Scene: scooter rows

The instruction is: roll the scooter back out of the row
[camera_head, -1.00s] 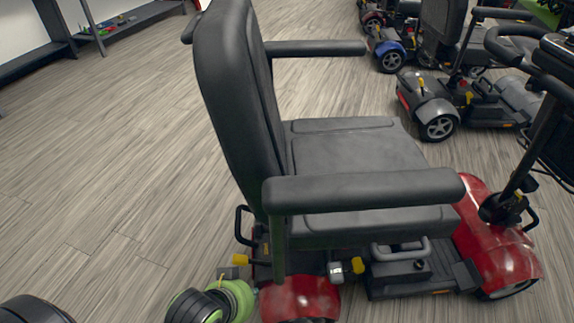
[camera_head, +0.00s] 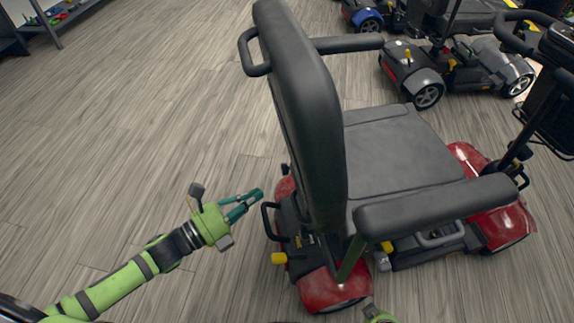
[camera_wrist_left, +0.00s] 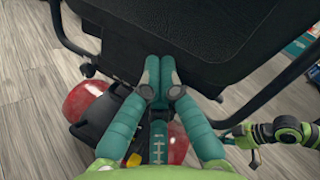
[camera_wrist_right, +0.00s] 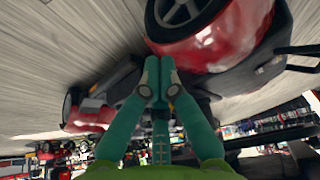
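The red scooter with a black seat (camera_head: 395,150) stands upright, its backrest (camera_head: 300,110) toward me and its tiller at the right. A black loop handle (camera_head: 268,221) sticks out low at its rear, above a red rear fender (camera_head: 335,290). My left gripper (camera_head: 258,194) is shut and empty, just left of that loop and seemingly apart from it. In the left wrist view, its fingertips (camera_wrist_left: 160,78) meet below the dark backrest. My right gripper (camera_wrist_right: 160,80) is shut in its wrist view, near a red fender (camera_wrist_right: 225,45) and wheel; no held object shows.
A grey scooter (camera_head: 440,75) and a blue one (camera_head: 366,18) stand beyond, at upper right. A shelf (camera_head: 60,15) stands at the far upper left. The wood-look floor (camera_head: 130,130) left of and behind the red scooter is clear.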

